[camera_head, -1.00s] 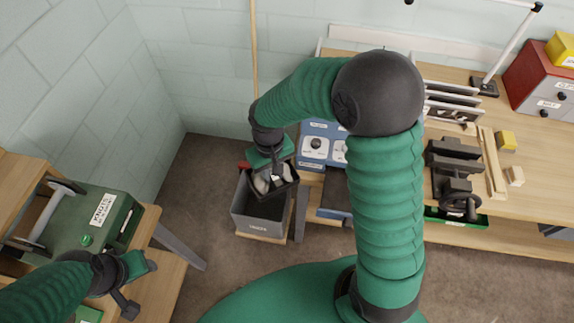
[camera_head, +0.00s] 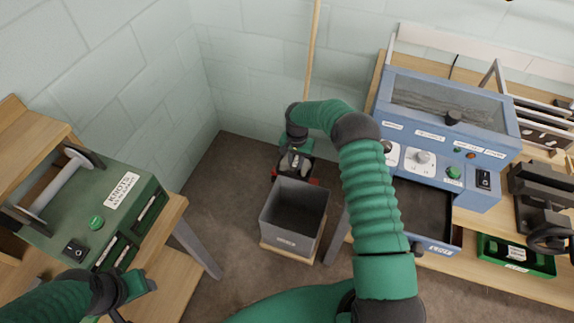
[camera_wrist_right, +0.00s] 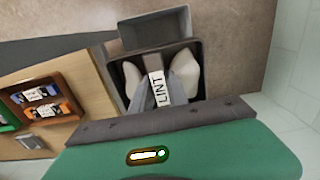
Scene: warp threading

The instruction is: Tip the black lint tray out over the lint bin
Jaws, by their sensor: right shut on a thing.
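The black lint tray (camera_head: 297,167) is in my right gripper (camera_head: 295,156), beyond the back edge of the lint bin in the head view. The lint bin (camera_head: 289,239) is a grey open box on a wooden base on the floor; its visible inside looks empty. In the right wrist view, the tray (camera_wrist_right: 198,62) has a LINT label, with pale clumps beside it that look like lint. The bin (camera_wrist_right: 155,32) shows just past the tray.
A blue machine (camera_head: 440,130) with an open drawer (camera_head: 425,215) stands on the right bench. A green machine (camera_head: 90,210) is on the left bench. A broom handle (camera_head: 313,55) leans at the wall, with something red (camera_head: 314,181) near the tray. Floor left of the bin is clear.

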